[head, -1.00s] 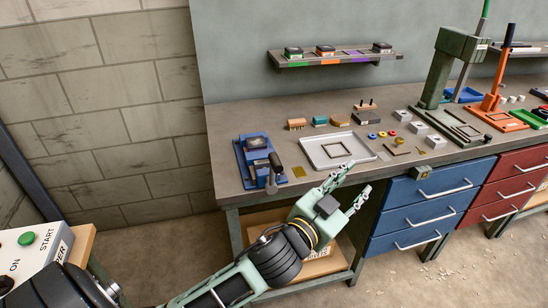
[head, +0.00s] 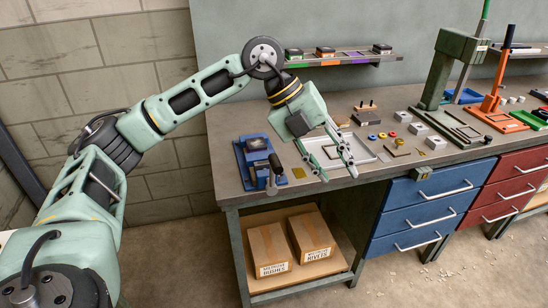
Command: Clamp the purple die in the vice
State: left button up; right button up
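The blue vice (head: 242,158) stands at the left end of the bench, its dark handle at the front. I cannot tell whether anything sits between its jaws. The wall shelf has a purple mark (head: 359,57) with no block visible above it. I cannot make out the purple die for certain anywhere. My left gripper (head: 339,177) points down over the front of the pale tray (head: 372,157), right of the vice. Its fingers are apart with nothing between them, and it hides part of the tray. My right gripper is not in view.
Dark blocks stand on the shelf by the green (head: 294,53) and orange (head: 326,52) marks and at its right end (head: 382,48). A green press (head: 447,75) and small parts stand to the right. Cardboard boxes (head: 268,247) sit below the bench.

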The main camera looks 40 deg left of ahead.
aim_at(275, 161)
pick_arm(q)
jog(key=s+a+r+n+y, duration=0.1)
jog(key=a+n+y, duration=0.1)
jog(key=a, duration=0.5)
jog(key=s+a+r+n+y, duration=0.1)
jog(key=a+r+n+y, duration=0.15)
jog(key=a, duration=0.55)
jog(key=shift+m+y, duration=0.25)
jog(key=shift+m, duration=0.1)
jog(key=p+x, duration=0.1)
jog(key=x, duration=0.7)
jog(key=shift+w+f, duration=0.15)
jog(key=shift+w, duration=0.05)
grip_shut()
